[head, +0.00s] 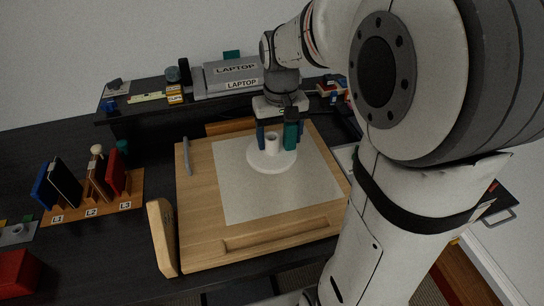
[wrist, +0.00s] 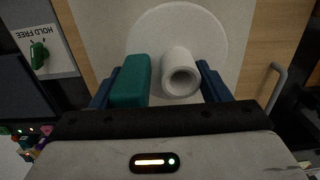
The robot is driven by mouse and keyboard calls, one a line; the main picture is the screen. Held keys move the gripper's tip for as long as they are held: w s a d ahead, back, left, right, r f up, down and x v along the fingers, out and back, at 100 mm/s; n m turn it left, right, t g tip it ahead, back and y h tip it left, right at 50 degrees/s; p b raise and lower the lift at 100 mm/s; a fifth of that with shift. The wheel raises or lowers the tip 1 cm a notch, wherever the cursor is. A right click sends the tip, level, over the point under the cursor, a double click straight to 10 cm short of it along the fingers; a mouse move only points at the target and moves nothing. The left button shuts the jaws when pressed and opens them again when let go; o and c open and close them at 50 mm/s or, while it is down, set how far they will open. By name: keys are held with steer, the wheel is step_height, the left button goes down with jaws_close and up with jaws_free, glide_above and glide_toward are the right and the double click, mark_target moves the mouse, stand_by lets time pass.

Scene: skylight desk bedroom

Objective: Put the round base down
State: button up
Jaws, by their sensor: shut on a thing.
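The round base (head: 259,161) is a white disc with a short upright white tube (head: 271,144) at its centre. It is level over the pale sheet (head: 240,205) on the wooden board; I cannot tell whether it touches the sheet or is just above it. My gripper (head: 276,138) is shut on the base's tube from above. In the wrist view the tube (wrist: 181,75) lies between the blue fingers, and the disc (wrist: 205,30) spreads beyond it. A teal block (wrist: 131,82) sits between the tube and the left finger; I cannot tell whether it belongs to the finger.
The wooden board (head: 193,235) has a raised front ledge and a grey rod (head: 187,156) at left. A wooden block (head: 161,237) stands at its left edge. A labelled rack (head: 75,214) is farther left. A shelf with laptops (head: 232,76) is behind. The sheet's front is clear.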

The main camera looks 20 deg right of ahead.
step_height(320, 180, down, 8)
steer(key=shift+r+p, duration=0.1)
steer(key=shift+p, duration=0.2)
steer(key=shift+f, duration=0.2)
steer(key=o, duration=1.2)
steer(key=shift+c, duration=0.2)
steer(key=shift+r, duration=0.1)
